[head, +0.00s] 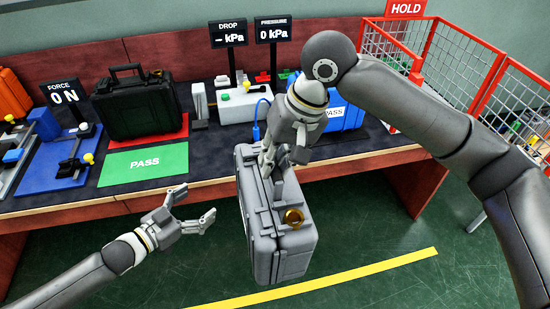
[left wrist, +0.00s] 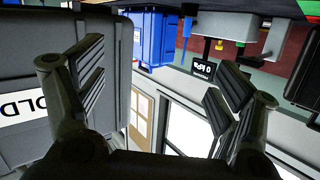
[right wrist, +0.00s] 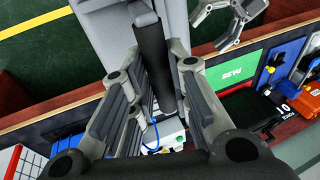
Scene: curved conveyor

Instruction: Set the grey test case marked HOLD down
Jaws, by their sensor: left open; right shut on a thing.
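The grey test case (head: 280,240) hangs upright in front of the bench, over the green floor. My right gripper (head: 275,165) is shut on its handle from above; the dark handle (right wrist: 152,60) shows between the fingers in the right wrist view. A brass-coloured round part (head: 292,218) sits on the case's upper side. A white label ending in "OLD" shows on the case (left wrist: 55,60) in the left wrist view, partly hidden by a finger. My left gripper (head: 208,207) is open and empty, just left of the case and apart from it.
The bench (head: 200,188) behind holds a black case (head: 135,105), a green PASS mat (head: 145,163), a blue case (head: 345,112) and test fixtures. A red wire cage (head: 455,60) under a HOLD sign (head: 405,9) stands at the right. Yellow tape (head: 370,272) crosses the open floor.

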